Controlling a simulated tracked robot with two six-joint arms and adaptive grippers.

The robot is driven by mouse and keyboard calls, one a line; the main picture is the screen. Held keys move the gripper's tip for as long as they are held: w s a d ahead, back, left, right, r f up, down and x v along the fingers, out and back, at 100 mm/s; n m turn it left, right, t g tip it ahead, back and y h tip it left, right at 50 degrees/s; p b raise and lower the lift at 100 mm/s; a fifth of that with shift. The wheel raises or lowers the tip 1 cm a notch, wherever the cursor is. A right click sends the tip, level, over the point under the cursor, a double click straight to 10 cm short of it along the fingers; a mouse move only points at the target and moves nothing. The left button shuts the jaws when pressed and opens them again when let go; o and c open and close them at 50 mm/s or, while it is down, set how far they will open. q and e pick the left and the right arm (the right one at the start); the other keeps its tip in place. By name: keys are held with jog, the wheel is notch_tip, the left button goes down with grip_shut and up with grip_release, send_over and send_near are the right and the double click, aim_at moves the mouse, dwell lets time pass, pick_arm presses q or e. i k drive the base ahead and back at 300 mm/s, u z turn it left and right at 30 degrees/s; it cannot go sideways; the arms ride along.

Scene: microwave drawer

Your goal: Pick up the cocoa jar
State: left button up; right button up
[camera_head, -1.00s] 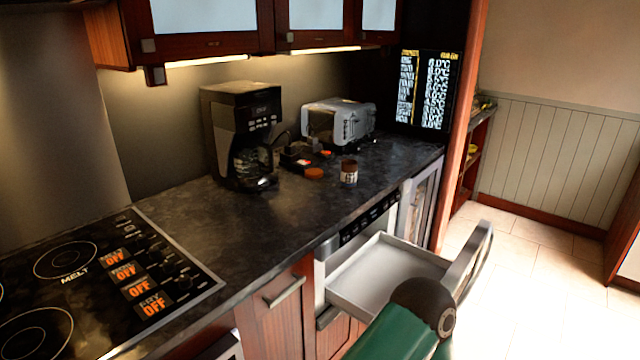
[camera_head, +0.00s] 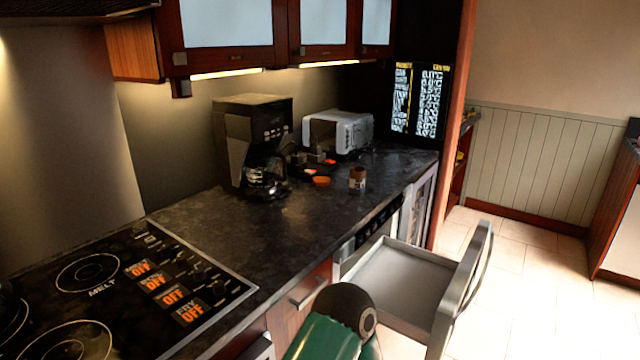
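A small jar (camera_head: 357,179) with a brown top and a pale label stands upright on the dark counter, right of the coffee maker and in front of the toaster. It looks like the cocoa jar, but its label is too small to read. An orange-red lid or disc (camera_head: 321,181) lies on the counter just left of it. The microwave drawer (camera_head: 405,282) below the counter is pulled open and looks empty. A green and dark arm link of mine shows at the bottom centre. Neither gripper is in view.
A black coffee maker (camera_head: 253,145) and a silver toaster (camera_head: 342,132) stand at the back of the counter (camera_head: 290,228). A cooktop (camera_head: 135,290) fills the left. Wall cabinets (camera_head: 230,35) hang above. The open drawer front (camera_head: 462,285) juts out over the floor.

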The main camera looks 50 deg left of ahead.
aim_at(357, 175)
jog(key=u, duration=0.65)
jog(key=i, duration=1)
jog(key=u, duration=0.05)
